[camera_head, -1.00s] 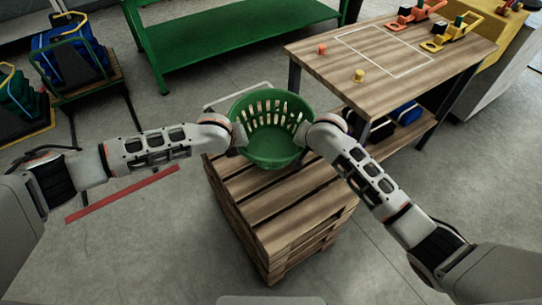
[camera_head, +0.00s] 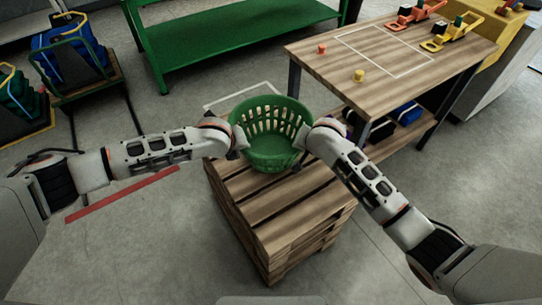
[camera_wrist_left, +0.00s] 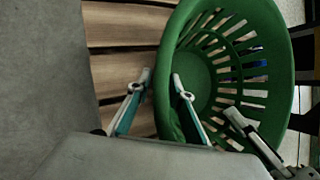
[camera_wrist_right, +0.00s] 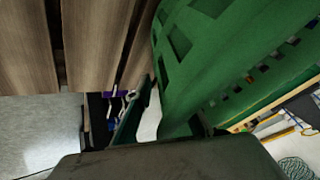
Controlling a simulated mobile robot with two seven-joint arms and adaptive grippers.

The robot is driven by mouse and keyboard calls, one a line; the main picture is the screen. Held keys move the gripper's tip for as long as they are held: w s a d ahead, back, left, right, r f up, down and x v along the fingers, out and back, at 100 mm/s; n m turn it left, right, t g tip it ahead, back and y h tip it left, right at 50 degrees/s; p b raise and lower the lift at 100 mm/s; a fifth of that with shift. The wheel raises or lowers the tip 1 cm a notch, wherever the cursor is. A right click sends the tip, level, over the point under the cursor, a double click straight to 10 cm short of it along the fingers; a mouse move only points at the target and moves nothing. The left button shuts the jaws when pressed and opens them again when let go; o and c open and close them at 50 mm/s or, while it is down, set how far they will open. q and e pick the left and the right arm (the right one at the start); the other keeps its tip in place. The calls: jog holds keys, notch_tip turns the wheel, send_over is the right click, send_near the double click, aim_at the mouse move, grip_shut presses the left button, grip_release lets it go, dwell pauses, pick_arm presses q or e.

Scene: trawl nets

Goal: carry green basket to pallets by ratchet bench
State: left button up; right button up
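The green basket (camera_head: 268,120) is on the wooden pallet stack (camera_head: 262,205), near its far end, its slotted far wall facing me. My left gripper (camera_head: 239,145) is at the basket's left side. In the left wrist view its fingers (camera_wrist_left: 160,82) stand apart astride the wall of the basket (camera_wrist_left: 222,75), with pallet wood showing between one finger and the rim. My right gripper (camera_head: 302,152) is at the right side. In the right wrist view one finger (camera_wrist_right: 132,112) stands off the wall of the basket (camera_wrist_right: 215,60), with a pale gap between; the other is partly hidden.
A wooden bench (camera_head: 400,62) with orange and yellow ratchets (camera_head: 455,32) stands right behind the pallets, with bags on its lower shelf. A green table (camera_head: 235,32) stands at the back. Trolleys with crates (camera_head: 75,55) are at far left.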

pick_arm(q)
jog(key=v, duration=1.1)
jog(key=shift+r, duration=0.3)
pick_arm(e)
jog(key=v, duration=1.2)
pick_arm(q)
jog(key=shift+s+a, duration=0.15)
jog(key=shift+s, duration=0.05)
pick_arm(e)
jog(key=shift+s, duration=0.1)
